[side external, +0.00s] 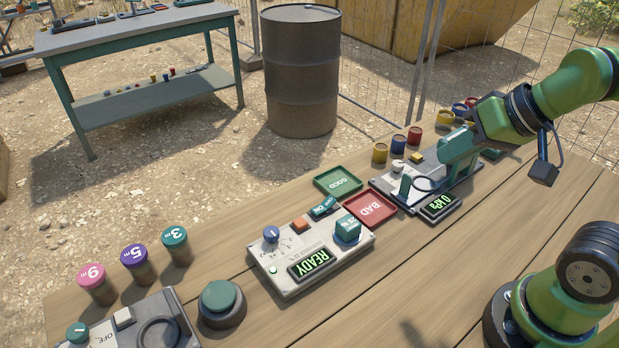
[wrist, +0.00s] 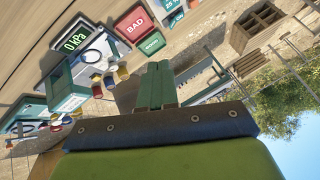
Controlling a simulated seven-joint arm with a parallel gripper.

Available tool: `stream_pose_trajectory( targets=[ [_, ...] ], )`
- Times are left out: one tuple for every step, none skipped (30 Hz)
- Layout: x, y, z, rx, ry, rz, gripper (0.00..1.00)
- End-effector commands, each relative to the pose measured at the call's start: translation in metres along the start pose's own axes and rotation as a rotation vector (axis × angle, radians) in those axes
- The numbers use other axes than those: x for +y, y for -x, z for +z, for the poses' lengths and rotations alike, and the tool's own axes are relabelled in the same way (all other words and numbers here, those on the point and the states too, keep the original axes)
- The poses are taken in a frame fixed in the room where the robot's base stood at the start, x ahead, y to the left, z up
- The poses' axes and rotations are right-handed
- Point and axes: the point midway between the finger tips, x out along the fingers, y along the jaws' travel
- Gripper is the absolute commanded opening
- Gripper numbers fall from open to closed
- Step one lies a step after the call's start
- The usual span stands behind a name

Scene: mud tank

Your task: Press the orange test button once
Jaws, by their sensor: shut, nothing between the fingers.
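The panel's display (side external: 311,263) reads READY. My gripper (side external: 452,172) is at the right, by the pressure device and well apart from the button. In the wrist view its teal fingers (wrist: 160,66) are shut together with nothing between them. I cannot make out the orange button in the wrist view.
The green GOOD tray (side external: 338,183) and red BAD tray (side external: 371,208) lie between the panel and the device with the 0 kPa display (side external: 439,205). A big green button (side external: 221,303) and several coloured cylinders (side external: 135,263) stand at the left. The front wooden tabletop (side external: 420,270) is clear.

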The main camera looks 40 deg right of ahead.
Motion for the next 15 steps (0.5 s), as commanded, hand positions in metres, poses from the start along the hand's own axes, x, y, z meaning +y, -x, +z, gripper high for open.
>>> stream_pose_trajectory(
  targets=[
    [0.004,-0.002,-0.001,-0.005,-0.013,0.012,0.00],
    [0.006,-0.005,0.000,-0.014,-0.018,0.021,0.00],
    [0.008,-0.010,0.000,-0.029,-0.023,0.039,0.00],
    [0.010,-0.014,0.001,-0.042,-0.023,0.054,0.00],
    [0.011,-0.019,0.001,-0.058,-0.022,0.071,0.00],
    [0.013,-0.026,0.002,-0.080,-0.014,0.098,0.00],
    [0.014,-0.033,0.001,-0.095,-0.006,0.119,0.00],
    [0.015,-0.040,0.001,-0.110,0.005,0.140,0.00],
    [0.017,-0.050,-0.001,-0.127,0.022,0.166,0.00],
    [0.017,-0.059,-0.003,-0.138,0.035,0.185,0.00],
    [0.017,-0.067,-0.004,-0.149,0.048,0.201,0.00],
    [0.017,-0.079,-0.006,-0.161,0.066,0.216,0.00],
    [0.016,-0.087,-0.008,-0.168,0.078,0.224,0.00],
    [0.014,-0.096,-0.009,-0.175,0.092,0.229,0.00],
    [0.012,-0.108,-0.011,-0.183,0.109,0.231,0.00]
  ],
)
